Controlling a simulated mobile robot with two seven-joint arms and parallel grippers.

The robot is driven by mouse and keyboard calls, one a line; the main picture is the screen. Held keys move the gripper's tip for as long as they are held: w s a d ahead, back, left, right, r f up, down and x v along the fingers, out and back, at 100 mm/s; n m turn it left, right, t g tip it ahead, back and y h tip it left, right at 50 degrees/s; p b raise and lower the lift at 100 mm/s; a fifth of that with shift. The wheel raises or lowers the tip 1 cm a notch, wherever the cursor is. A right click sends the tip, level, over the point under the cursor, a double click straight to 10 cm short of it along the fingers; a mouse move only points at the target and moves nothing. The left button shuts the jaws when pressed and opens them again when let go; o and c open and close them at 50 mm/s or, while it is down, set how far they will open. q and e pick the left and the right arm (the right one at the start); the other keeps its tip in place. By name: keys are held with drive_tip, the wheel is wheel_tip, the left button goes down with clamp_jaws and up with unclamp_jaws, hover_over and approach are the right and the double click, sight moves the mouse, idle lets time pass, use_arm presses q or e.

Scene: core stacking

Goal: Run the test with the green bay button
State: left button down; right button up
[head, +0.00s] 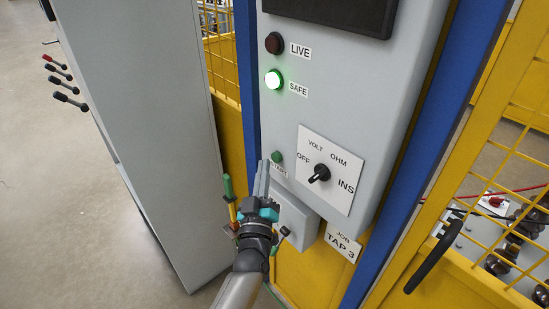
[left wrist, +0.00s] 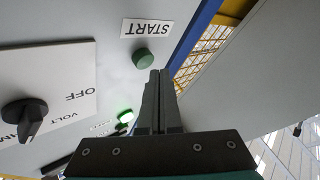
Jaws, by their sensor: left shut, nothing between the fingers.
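The green START button (head: 277,157) sits on the grey test panel (head: 340,75), left of the selector plate. In the left wrist view the button (left wrist: 142,58) stands out below the upside-down START label (left wrist: 147,28). My left gripper (head: 264,164) is shut and empty, its fingertips close beside the button. In the left wrist view the fingertips (left wrist: 159,74) lie just right of and below the button. I cannot tell whether they touch it. The green SAFE lamp (head: 274,80) is lit and the LIVE lamp (head: 274,43) is dark. My right gripper is out of view.
The black selector knob (head: 319,173) is on a white plate marked OFF, VOLT, OHM and INS. A small grey box (head: 295,222) and a TAP 3 sign (head: 341,243) are below. A grey cabinet (head: 140,120) stands left; yellow mesh fencing (head: 505,170) is right.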

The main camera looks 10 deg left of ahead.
use_arm(q)
drive_tip(key=shift+w+d, duration=0.1)
drive_tip(key=shift+w+d, duration=0.2)
drive_tip(key=shift+w, duration=0.05)
idle(0.3)
drive_tip(key=shift+w+d+b, duration=0.3)
drive_tip(key=shift+w+b, duration=0.1)
idle(0.7)
idle(0.3)
drive_tip(key=shift+s+a+p, duration=0.55)
drive_tip(key=shift+s+a, duration=0.05)
drive_tip(key=shift+s, duration=0.15)
drive_tip(key=s+a+p, duration=0.1)
drive_tip(key=s, duration=0.1)
drive_tip(key=s+a+p, duration=0.1)
drive_tip(key=s+a, duration=0.1)
idle(0.3)
